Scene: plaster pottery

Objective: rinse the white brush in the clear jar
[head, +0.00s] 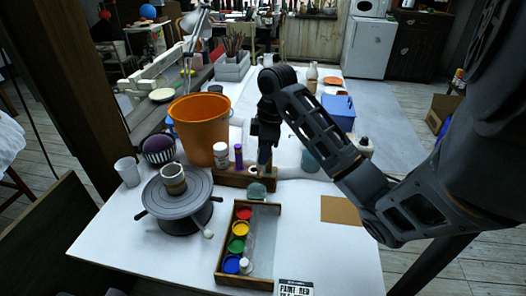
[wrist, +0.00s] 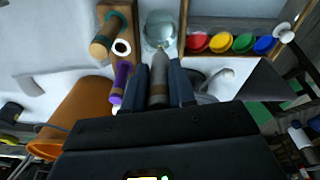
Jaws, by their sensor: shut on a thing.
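The clear jar (head: 257,191) stands on the white table at the far end of the paint tray. It also shows in the wrist view (wrist: 162,30), with greenish contents. My gripper (head: 264,155) points down just behind and above the jar. In the wrist view my gripper (wrist: 164,88) is shut on a pale grey tapered tool (wrist: 159,72), apparently the white brush. Its tip points toward the jar and seems to be just above it or at its near rim. I cannot tell whether it touches the jar. Its upper part is hidden by the gripper.
A wooden rack (head: 229,181) with a purple-topped tool (head: 238,155) stands beside the jar. The paint tray (head: 222,255) holds several colour pots. Left are a turntable (head: 178,203) with a small pot and an orange bucket (head: 200,125). Table right of the tray is mostly clear.

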